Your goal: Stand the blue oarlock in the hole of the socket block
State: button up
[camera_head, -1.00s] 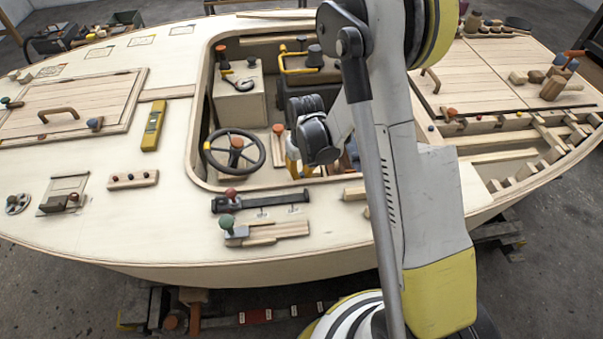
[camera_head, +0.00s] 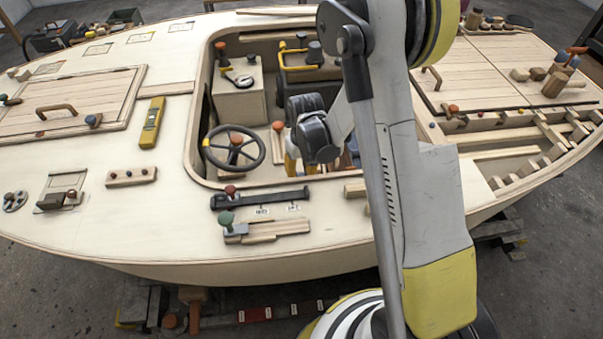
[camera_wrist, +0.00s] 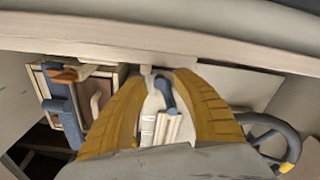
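My gripper (camera_wrist: 163,78) points down into the open cockpit. Its two yellow fingers stand apart in the wrist view, with a gap between the tips. A dark blue curved piece (camera_wrist: 166,93), perhaps the blue oarlock, shows in that gap, nearer the right finger; contact is not clear. Pale wooden strips or a block (camera_wrist: 168,128) lie just below it in the picture; I cannot tell whether this is the socket block. In the head view my arm's wrist hides most of the gripper, and the oarlock and socket block cannot be made out for sure.
A steering wheel (camera_head: 234,148) stands left of my gripper and shows at the right of the wrist view (camera_wrist: 272,140). A wooden box with blue parts (camera_wrist: 68,122) is left of the fingers. The cockpit rim (camera_head: 200,110) surrounds the arm. Blocks (camera_head: 268,230) lie on the near deck.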

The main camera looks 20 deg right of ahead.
notch_tip(320, 180, up, 12)
jog(key=shift+s+d, duration=0.15)
jog(key=shift+s, duration=0.1)
jog(key=shift+f, duration=0.1)
dwell(0.5)
jog(key=s+a+r+m+t, duration=0.1)
jog(key=s+r+t, duration=0.5)
jog(key=s+r, duration=0.9)
jog(key=shift+s+r+m+t, duration=0.2)
jog(key=shift+s+m+t, duration=0.1)
jog(key=shift+s, duration=0.9)
jog(key=shift+a, duration=0.1)
